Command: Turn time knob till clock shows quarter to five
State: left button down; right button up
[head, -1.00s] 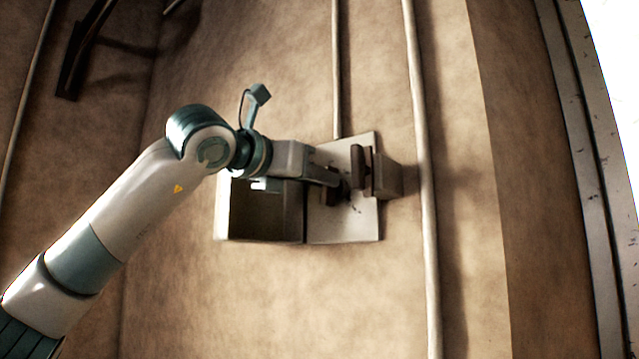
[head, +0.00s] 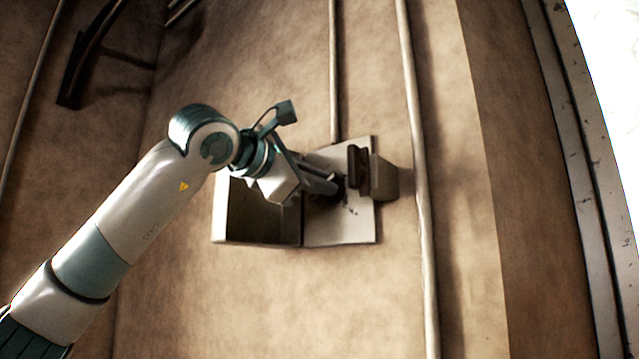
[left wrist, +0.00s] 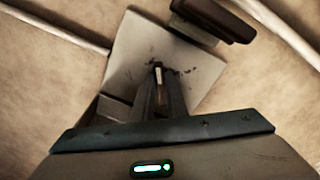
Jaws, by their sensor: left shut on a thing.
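A pale square plate (head: 352,222) is fixed to the wall, with small dark marks near its middle. My left gripper (head: 335,188) reaches it from the left and is shut at these marks. In the left wrist view the fingers (left wrist: 159,85) close on a small, thin brownish piece, the knob (left wrist: 158,74), in front of the plate (left wrist: 135,50). The fingers hide most of the knob. I cannot make out a clock face, hands or a time reading. My right gripper is not in view.
A dark handle-like block (head: 358,165) with a brown box (head: 384,178) juts out right of the plate. An open, pale-edged box (head: 228,240) adjoins the plate on the left. A vertical pipe (head: 424,240) runs further right. Bare wall lies below.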

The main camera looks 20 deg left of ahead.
pick_arm(q)
jog(key=shift+m, duration=0.5)
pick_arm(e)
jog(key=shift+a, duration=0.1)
pick_arm(q)
jog(key=c, duration=1.8)
grip_release()
jog(key=shift+o, duration=0.2)
jog(key=shift+s+d, duration=0.1)
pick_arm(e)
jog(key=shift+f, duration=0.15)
